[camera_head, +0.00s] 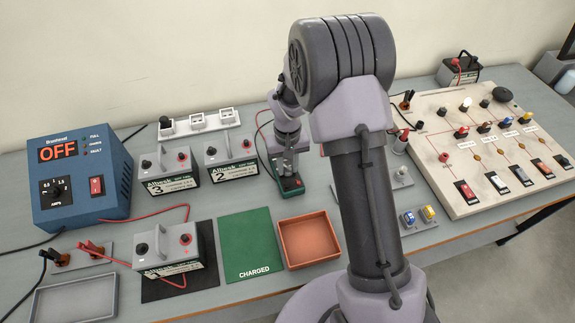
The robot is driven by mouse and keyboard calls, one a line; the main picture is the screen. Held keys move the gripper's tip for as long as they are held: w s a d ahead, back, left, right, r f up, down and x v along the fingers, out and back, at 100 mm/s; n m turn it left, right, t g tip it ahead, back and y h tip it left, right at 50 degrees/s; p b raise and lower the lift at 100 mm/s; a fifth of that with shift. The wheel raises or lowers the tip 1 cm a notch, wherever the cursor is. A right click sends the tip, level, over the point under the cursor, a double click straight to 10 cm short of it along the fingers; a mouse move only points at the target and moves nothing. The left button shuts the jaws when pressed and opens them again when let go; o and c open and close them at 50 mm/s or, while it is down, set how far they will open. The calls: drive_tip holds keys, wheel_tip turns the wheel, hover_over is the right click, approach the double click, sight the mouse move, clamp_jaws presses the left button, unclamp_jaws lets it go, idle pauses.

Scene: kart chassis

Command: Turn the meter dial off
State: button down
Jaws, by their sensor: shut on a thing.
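The meter (292,193), a small dark device with a green edge, lies on the bench just right of battery 2. My gripper (288,168) points down over it, with its fingertips at the meter's face. It is shut on the meter dial. The dial itself is hidden behind the fingers, so its setting cannot be read.
Battery 2 (230,170) and battery 3 (166,176) stand left of the meter. A blue charger (80,190) reading OFF is at the far left. A green CHARGED mat (250,246) and an orange tray (309,262) lie in front. A switch board (440,185) stands right of my arm.

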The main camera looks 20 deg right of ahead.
sight(287, 168)
drive_tip(key=c, duration=1.1)
unclamp_jaws()
drive_tip(key=shift+c, duration=0.2)
drive_tip(key=shift+r, duration=0.1)
wheel_tip(287, 168, up, 17)
drive_tip(key=p, duration=0.4)
drive_tip(key=shift+r+p, duration=0.15)
drive_tip(key=shift+p, duration=0.2)
